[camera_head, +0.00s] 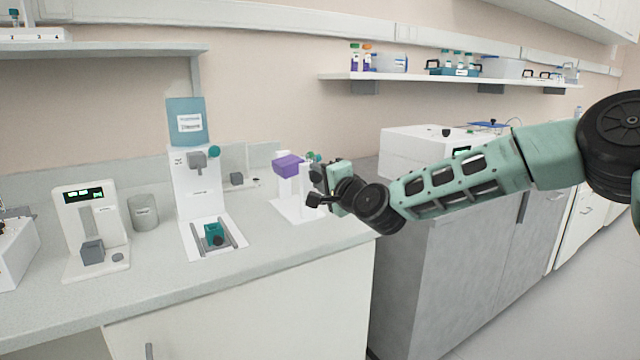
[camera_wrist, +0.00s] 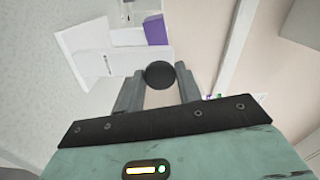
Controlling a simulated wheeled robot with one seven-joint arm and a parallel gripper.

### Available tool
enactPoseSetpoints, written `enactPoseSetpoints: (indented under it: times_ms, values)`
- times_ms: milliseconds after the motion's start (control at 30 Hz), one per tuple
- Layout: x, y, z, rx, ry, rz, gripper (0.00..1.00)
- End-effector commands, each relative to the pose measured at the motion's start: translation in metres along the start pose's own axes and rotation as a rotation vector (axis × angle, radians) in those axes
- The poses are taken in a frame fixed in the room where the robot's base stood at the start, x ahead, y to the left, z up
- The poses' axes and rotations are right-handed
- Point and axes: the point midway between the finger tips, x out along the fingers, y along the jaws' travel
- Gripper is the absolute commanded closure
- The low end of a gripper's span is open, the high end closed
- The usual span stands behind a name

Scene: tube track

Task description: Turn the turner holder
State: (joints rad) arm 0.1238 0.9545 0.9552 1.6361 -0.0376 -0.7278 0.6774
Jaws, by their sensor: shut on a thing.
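A white stand (camera_head: 297,207) with a purple block (camera_head: 289,166) at its top, which looks like the turner and its holder, stands near the right end of the light counter. In the wrist view the white stand (camera_wrist: 92,45) and the purple block (camera_wrist: 155,30) lie beyond my fingertips. My gripper (camera_head: 316,186) is at the right side of this stand. In the wrist view my gripper (camera_wrist: 159,82) is shut on a dark round knob (camera_wrist: 160,73) between its fingertips. The gripper partly hides the stand's right side in the head view.
To the left stand a white device with a teal piece (camera_head: 214,234), a grey cup (camera_head: 143,212) and a white device with a display (camera_head: 88,225). A white box (camera_head: 415,150) is behind my arm. A wall shelf (camera_head: 440,78) holds bottles.

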Motion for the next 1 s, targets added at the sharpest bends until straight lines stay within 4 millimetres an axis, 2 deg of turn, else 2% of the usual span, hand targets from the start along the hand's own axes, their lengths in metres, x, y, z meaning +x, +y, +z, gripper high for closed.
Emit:
enactPoseSetpoints:
  times_ms: [1000]
  values:
    - [0.0000,0.0037,-0.0015,0.511,0.004,0.001,0.89]
